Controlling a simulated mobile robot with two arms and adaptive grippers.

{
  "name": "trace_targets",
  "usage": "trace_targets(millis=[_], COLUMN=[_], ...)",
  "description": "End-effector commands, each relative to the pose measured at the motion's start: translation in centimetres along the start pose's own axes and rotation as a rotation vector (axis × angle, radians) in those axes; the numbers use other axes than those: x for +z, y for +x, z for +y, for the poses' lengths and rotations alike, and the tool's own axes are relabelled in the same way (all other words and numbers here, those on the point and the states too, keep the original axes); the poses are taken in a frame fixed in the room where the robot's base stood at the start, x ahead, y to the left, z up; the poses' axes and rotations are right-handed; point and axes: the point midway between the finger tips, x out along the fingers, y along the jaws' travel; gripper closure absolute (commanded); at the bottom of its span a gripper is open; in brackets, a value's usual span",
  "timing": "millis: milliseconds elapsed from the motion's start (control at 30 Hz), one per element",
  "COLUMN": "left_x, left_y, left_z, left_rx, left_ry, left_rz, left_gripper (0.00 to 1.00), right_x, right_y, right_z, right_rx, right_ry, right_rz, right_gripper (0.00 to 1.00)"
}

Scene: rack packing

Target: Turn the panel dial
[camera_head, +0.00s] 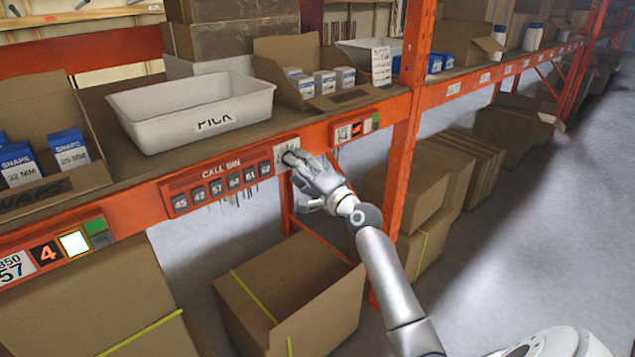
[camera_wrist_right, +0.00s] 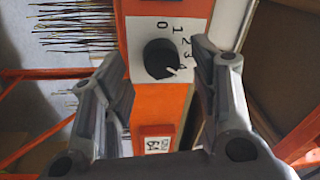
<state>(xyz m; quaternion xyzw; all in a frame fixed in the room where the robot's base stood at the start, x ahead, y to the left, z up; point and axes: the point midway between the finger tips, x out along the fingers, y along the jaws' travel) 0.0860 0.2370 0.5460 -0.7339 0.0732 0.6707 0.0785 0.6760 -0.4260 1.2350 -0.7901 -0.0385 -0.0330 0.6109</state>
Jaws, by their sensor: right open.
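The panel dial (camera_wrist_right: 161,58) is a black round knob with a white pointer mark, on a white plate marked 0, 1, 2, 3, 4 in the right wrist view. The pointer is at the 4 side. My right gripper (camera_wrist_right: 155,75) is open, with one finger on each side of the dial in that picture; I cannot tell whether either touches it. In the head view the right gripper (camera_head: 300,170) is at the right end of the red CALL BIN panel (camera_head: 218,180), and its fingers partly cover the dial plate (camera_head: 287,150). My left gripper is not in view.
A white PICK tote (camera_head: 190,108) stands on the shelf above the panel. Open cartons (camera_head: 300,75) with small boxes stand beside it. An orange upright (camera_head: 405,150) rises right of the panel. A large open carton (camera_head: 290,300) is below my right arm.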

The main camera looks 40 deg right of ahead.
Motion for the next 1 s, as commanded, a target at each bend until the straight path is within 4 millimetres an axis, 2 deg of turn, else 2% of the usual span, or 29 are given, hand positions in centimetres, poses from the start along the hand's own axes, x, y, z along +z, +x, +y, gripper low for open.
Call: trace_targets(millis=[300,500,700,1000], left_x=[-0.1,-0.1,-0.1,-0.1], left_y=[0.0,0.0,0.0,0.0], left_z=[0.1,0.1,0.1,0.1], left_rx=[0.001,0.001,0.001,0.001], left_ry=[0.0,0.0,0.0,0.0], left_rz=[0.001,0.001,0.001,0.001], left_gripper=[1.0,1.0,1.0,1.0], right_x=[0.0,-0.1,-0.1,-0.1], right_y=[-6.0,-8.7,-10.0,-10.2], right_z=[0.1,0.1,0.1,0.0], right_rx=[0.003,0.002,0.001,0.0], right_ry=[-0.001,-0.001,0.0,0.0], right_rz=[0.0,0.001,0.001,0.002], right_gripper=[0.45,0.45,0.45,0.45])
